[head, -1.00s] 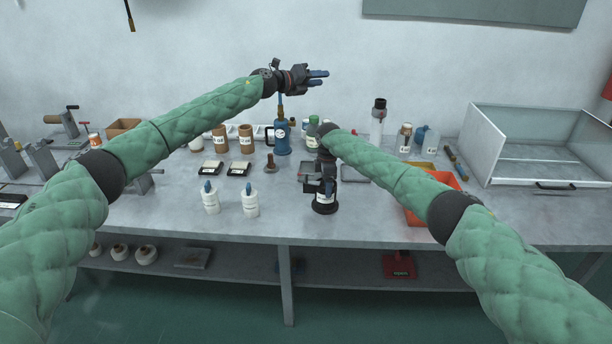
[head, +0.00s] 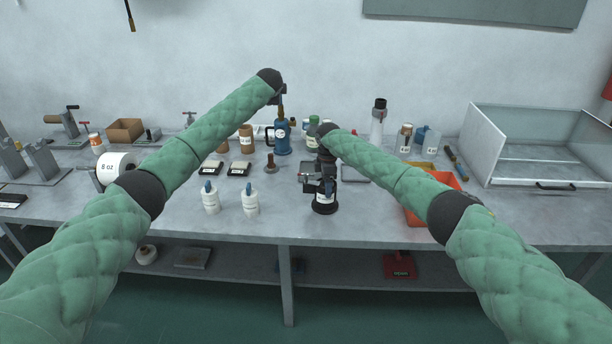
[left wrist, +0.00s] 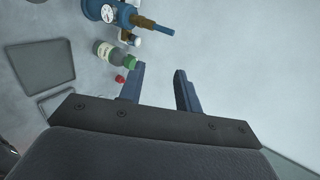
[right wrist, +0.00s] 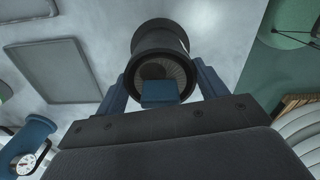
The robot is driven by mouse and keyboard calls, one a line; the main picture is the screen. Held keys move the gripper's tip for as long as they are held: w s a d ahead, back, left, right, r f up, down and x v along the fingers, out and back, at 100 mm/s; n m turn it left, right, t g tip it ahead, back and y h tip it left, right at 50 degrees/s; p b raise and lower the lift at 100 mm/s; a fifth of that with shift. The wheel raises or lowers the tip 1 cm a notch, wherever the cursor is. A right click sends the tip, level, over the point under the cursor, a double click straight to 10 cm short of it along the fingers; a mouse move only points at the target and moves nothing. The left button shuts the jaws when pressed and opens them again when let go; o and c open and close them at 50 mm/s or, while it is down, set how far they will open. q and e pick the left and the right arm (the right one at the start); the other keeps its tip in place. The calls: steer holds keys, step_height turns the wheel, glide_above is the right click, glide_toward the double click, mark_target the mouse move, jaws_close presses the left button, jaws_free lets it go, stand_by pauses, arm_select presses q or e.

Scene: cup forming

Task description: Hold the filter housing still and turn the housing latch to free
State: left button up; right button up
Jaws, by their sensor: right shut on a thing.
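The filter housing (head: 325,206), a black round body with a white label, stands upright near the bench's front edge. My right gripper (head: 318,184) is at its upper part. In the right wrist view the dark cylinder (right wrist: 160,42) sits between the two blue fingers, which are shut on it. A blue block (right wrist: 160,93) shows at its near end; it may be the latch, but I cannot be sure. My left gripper (left wrist: 158,82) is open and empty, raised near the back wall.
Two white bottles with blue tops (head: 211,202) stand left of the housing. Behind are a blue canister with a gauge (head: 283,138) and a green bottle (left wrist: 115,53). An orange tray (head: 418,214) and a glass-sided case (head: 540,150) are at the right. Bare bench lies in front.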

arm_select(q)
steer(key=s+f+g, duration=0.3)
steer(key=f+g, duration=0.1)
steer(key=f, duration=0.2)
steer(key=m+g+h, duration=0.3)
steer(key=g+h, duration=0.2)
steer(key=g, duration=0.4)
glide_toward(306, 174)
steer(key=x, duration=1)
steer(key=shift+w+f, duration=0.3)
steer(key=shift+f, duration=0.1)
jaws_close()
